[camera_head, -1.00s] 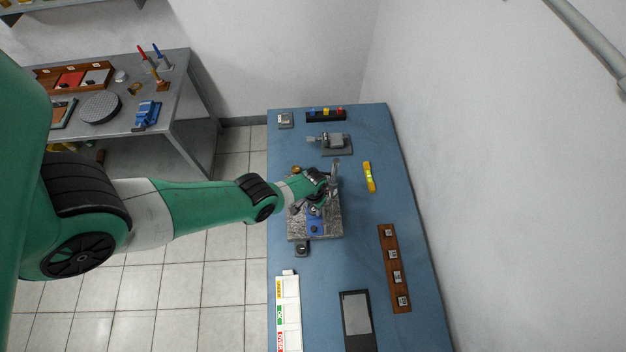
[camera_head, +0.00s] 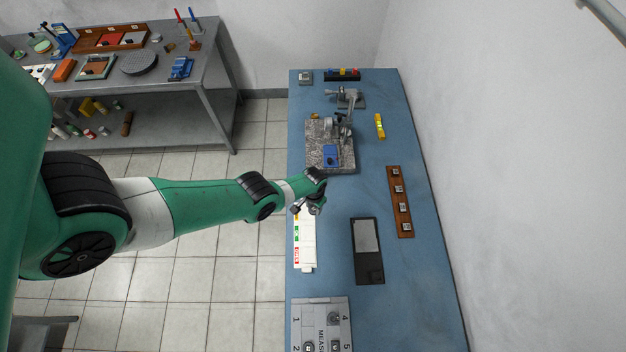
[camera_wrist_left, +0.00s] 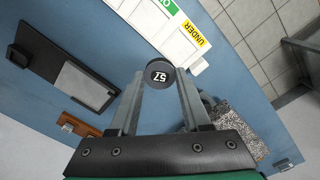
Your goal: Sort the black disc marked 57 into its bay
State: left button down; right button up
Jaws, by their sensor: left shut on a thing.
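The black disc marked 57 (camera_wrist_left: 159,74) is between the fingertips of my left gripper (camera_wrist_left: 161,82), its number facing the wrist camera. In the head view my left gripper (camera_head: 309,206) is over the yellow-labelled end of the white sorting tray (camera_head: 308,246); the disc cannot be made out there. The tray has yellow, green and red labels along its left side. In the left wrist view the yellow label (camera_wrist_left: 195,33) reads UNDER, beside a green label (camera_wrist_left: 168,5). The disc appears just off the tray's edge in that view. My right gripper is not in view.
A granite block with a gauge stand (camera_head: 345,160) is behind the tray. A black plate with a grey panel (camera_head: 367,250) lies to the right, and a wooden rack with several marked pieces (camera_head: 400,203) beyond it. A grey measuring case (camera_head: 320,322) is in front.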

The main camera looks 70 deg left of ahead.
pick_arm(q)
jog(key=shift+w+a+r, duration=0.3)
jog(key=shift+w+a, duration=0.35)
jog(key=shift+s+d+f+b, duration=0.25)
jog(key=shift+d+f, duration=0.1)
jog(key=shift+f, duration=0.1)
jog(key=shift+s+d+f+b, duration=0.1)
jog(key=shift+d+f+b, duration=0.1)
jog(key=shift+d+f, duration=0.15)
jog(key=b, duration=0.2)
send_near(307, 233)
jog(key=shift+w+a+m, duration=0.15)
jog(key=shift+w+m, duration=0.05)
jog(key=shift+m, duration=0.1)
jog(key=shift+s+d+f, duration=0.25)
notch_tip(307, 233, down, 6)
jog(key=b, duration=0.5)
jog(key=shift+r+b, duration=0.2)
jog(key=shift+b, duration=0.2)
jog(key=shift+f, duration=0.15)
